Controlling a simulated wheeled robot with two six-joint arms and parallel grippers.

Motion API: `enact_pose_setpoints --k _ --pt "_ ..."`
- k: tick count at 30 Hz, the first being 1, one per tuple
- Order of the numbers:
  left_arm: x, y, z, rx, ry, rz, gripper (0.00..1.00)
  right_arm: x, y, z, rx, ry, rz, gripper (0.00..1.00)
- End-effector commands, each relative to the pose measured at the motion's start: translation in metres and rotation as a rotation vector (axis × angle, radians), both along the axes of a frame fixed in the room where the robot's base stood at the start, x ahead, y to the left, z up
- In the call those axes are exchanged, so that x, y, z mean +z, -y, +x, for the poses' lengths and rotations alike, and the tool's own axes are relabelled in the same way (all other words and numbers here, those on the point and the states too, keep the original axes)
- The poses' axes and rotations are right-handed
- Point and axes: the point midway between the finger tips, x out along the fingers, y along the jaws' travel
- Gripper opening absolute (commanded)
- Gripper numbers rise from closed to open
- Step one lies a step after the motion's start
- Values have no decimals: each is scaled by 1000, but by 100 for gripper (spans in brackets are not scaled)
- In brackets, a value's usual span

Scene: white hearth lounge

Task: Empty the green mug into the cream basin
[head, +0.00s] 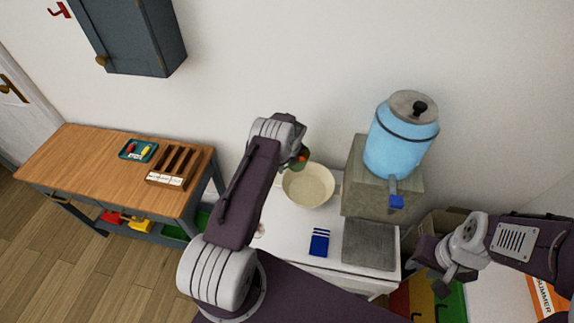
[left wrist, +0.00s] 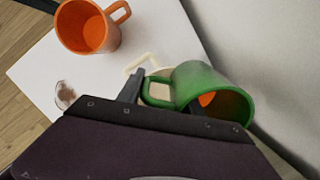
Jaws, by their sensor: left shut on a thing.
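The green mug (left wrist: 205,85) is held by its handle in my left gripper (left wrist: 142,92). Something orange shows inside its mouth. In the head view a small part of the mug (head: 303,161) shows past my left wrist, at the upper left rim of the cream basin (head: 308,187). The mug looks tilted; I cannot tell how far. The basin stands on the white counter, and in the left wrist view it is mostly hidden behind the mug. No contents are visible in the basin. My right gripper (head: 437,277) looks open and empty, off the counter's right side.
A blue dispenser (head: 401,139) stands on a stone block right of the basin. A blue cloth (head: 319,242) and a grey slab (head: 369,246) lie in front. An orange mug (left wrist: 87,27) and a small glass (left wrist: 66,96) stand on the counter. A wooden bench (head: 93,170) is left.

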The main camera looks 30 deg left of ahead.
Motion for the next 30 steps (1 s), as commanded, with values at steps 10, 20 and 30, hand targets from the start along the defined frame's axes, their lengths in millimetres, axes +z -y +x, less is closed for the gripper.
enact_pose_setpoints --k 10,20,30 --pt "5 -1 2 -3 33 47 0 14 0 0 0 0 0 36" --pt "3 -5 3 -6 90 154 0 17 0 0 0 0 0 36" --pt "-1 -8 6 -3 140 230 0 5 0 0 0 0 0 36"
